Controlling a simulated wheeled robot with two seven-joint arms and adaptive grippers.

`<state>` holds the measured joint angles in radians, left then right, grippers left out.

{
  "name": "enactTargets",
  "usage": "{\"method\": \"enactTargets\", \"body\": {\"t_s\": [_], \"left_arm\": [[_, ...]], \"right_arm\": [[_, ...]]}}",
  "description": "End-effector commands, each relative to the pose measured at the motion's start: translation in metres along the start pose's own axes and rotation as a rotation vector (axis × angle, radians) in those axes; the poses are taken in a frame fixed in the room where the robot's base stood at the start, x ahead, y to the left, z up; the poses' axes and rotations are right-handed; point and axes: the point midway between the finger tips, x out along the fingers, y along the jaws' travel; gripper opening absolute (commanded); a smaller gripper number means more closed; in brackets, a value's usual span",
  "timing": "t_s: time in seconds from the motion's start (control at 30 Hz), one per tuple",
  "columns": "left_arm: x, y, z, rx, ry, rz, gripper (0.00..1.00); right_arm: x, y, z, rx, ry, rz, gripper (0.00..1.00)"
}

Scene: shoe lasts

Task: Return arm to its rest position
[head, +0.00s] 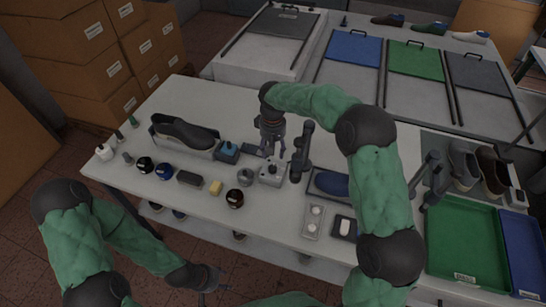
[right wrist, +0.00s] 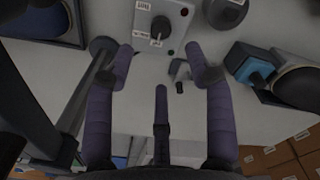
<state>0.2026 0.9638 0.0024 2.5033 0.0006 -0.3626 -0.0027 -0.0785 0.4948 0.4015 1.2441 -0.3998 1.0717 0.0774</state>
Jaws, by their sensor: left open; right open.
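My right arm reaches over the white table (head: 120,172) from the lower right. Its gripper (head: 272,150) points down above the table, close to a grey box with a knob (head: 272,174). In the right wrist view this gripper (right wrist: 160,62) has its fingers spread with nothing between them. The knob box (right wrist: 163,25) lies beyond the fingertips there, apart from them. My left arm comes in from the left, low in front of the table. Its gripper (head: 215,287) is open near the bottom edge, small and partly hidden, and I see nothing held.
A dark post (head: 301,155) stands right of the knob box. A green tray (head: 465,278) is at right.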

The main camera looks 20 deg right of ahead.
Motion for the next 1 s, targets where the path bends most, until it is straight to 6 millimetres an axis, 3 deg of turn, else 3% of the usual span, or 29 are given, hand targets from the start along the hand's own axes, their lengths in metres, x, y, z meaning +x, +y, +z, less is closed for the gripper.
{"method": "enactTargets", "body": {"t_s": [0.2, 0.73, 0.87, 1.0], "left_arm": [[0.0, 0.0, 0.0, 0.0, 0.0, 0.0, 0.48], [-0.001, 0.0, 0.0, 0.0, 0.0, 0.0, 0.48], [-0.015, 0.005, 0.001, 0.0, 0.0, 0.0, 0.48], [-0.041, 0.015, 0.002, 0.0, 0.0, 0.0, 0.48]], "right_arm": [[-0.014, 0.0, 0.0, 0.001, 0.001, -0.001, 0.54], [-0.015, 0.0, 0.0, 0.0, 0.0, 0.0, 0.54], [-0.029, 0.0, 0.0, 0.0, 0.0, 0.0, 0.54], [-0.057, 0.0, 0.0, 0.001, 0.001, 0.0, 0.54]]}}
